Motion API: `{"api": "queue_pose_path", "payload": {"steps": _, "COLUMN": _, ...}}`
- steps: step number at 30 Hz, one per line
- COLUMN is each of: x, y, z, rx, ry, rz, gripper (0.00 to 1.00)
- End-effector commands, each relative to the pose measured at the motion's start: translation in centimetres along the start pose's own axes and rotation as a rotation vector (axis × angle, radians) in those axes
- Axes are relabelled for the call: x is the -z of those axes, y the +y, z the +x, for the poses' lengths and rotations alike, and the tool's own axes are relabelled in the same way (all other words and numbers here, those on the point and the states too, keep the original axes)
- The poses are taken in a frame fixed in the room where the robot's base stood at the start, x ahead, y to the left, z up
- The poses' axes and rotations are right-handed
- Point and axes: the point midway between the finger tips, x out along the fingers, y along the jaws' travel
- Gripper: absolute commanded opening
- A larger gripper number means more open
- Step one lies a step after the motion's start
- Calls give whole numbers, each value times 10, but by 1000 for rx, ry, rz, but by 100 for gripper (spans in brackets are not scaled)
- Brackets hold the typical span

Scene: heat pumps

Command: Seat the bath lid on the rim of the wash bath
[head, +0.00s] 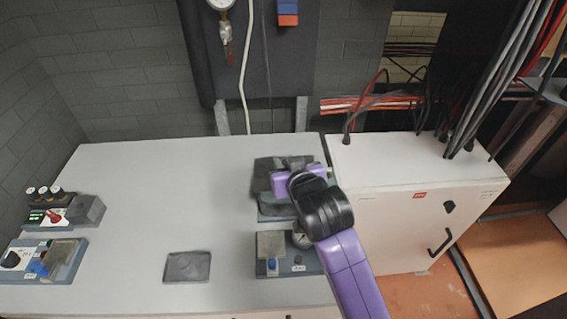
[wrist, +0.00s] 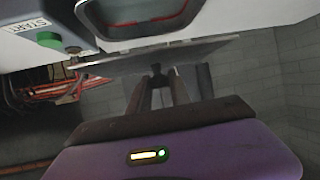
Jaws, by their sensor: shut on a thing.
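My gripper (head: 297,180) is over the back right of the white bench. In the wrist view my gripper (wrist: 158,85) is shut on the small dark knob of the bath lid. The lid (wrist: 160,56) is a thin grey plate seen nearly edge-on there; in the head view it is a dark plate (head: 264,176) partly behind my gripper. The wash bath (head: 272,211) lies under it, mostly hidden by the lid and my arm. The wrist view shows the bath's rounded rim with a reddish line (wrist: 150,22). The lid looks apart from the rim and slightly tilted.
A unit with a gauge (head: 270,246) stands in front of the bath. A flat grey pad (head: 187,267) lies on the bench. Switch units (head: 62,250) and a grey block (head: 87,210) stand at left. A white cabinet (head: 410,200) adjoins at right.

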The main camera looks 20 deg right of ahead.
Motion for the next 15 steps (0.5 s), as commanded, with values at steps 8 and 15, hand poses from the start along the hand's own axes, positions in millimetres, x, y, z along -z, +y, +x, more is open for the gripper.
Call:
{"api": "queue_pose_path", "payload": {"steps": 8, "x": -15, "y": 0, "z": 7, "rx": 0, "ry": 1, "rz": 1, "gripper": 0}}
{"api": "queue_pose_path", "payload": {"steps": 15, "x": -32, "y": 0, "z": 15, "rx": 0, "ry": 1, "rz": 0, "gripper": 0}}
